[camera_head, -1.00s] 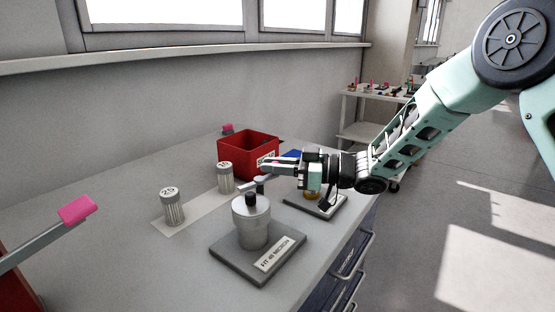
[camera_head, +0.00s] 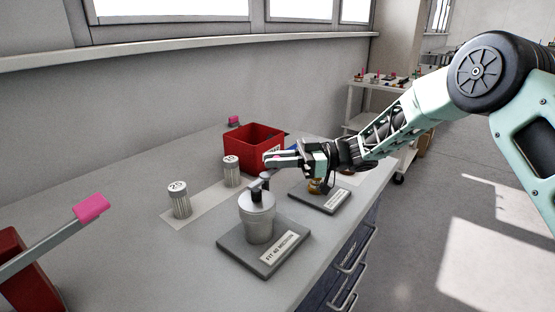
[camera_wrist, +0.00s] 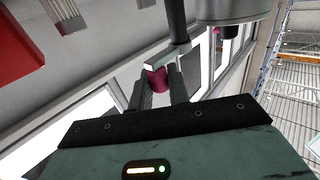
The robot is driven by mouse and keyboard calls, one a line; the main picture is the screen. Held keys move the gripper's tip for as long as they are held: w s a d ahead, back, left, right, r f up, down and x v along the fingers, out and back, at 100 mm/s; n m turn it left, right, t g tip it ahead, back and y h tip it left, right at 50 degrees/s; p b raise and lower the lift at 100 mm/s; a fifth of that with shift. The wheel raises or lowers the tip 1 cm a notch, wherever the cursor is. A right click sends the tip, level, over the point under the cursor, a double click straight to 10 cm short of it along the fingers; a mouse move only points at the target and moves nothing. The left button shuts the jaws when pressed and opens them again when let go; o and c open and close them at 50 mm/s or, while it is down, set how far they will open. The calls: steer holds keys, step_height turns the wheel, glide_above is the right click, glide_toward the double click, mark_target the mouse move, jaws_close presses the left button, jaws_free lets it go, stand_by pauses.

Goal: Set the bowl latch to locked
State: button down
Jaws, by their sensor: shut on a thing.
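The bowl is a grey metal cylinder (camera_head: 260,222) standing on a dark plate (camera_head: 237,250) with a label reading something like "FIT 40 MICRON". A black post (camera_head: 257,194) and a thin grey latch lever (camera_head: 265,180) show on its top. My gripper (camera_head: 272,160) is above and slightly right of the bowl's top, reaching in from the right. In the wrist view, my gripper's fingers (camera_wrist: 160,88) are shut on a pink-magenta knob (camera_wrist: 157,80) at the end of the grey latch arm (camera_wrist: 163,58). The bowl's underside or rim (camera_wrist: 232,10) shows at the top. The latch's markings are not visible.
A red bin (camera_head: 254,146) stands behind my gripper. Two ribbed cylinders (camera_head: 179,199) stand left of the bowl. A second plate with a brass fitting (camera_head: 320,197) lies right under the arm. A pink-handled lever (camera_head: 90,207) rises at front left. The bench front is clear.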

steer(key=shift+r, duration=0.15)
steer(key=c, duration=1.4)
jaws_free()
steer(key=shift+a, duration=0.1)
steer(key=d, duration=0.5)
steer(key=w+d+b, duration=0.1)
steer(key=d, duration=0.5)
steer(key=w+d+b, duration=0.1)
steer(key=d, duration=0.5)
steer(key=shift+w+d, duration=0.15)
steer(key=shift+w, duration=0.05)
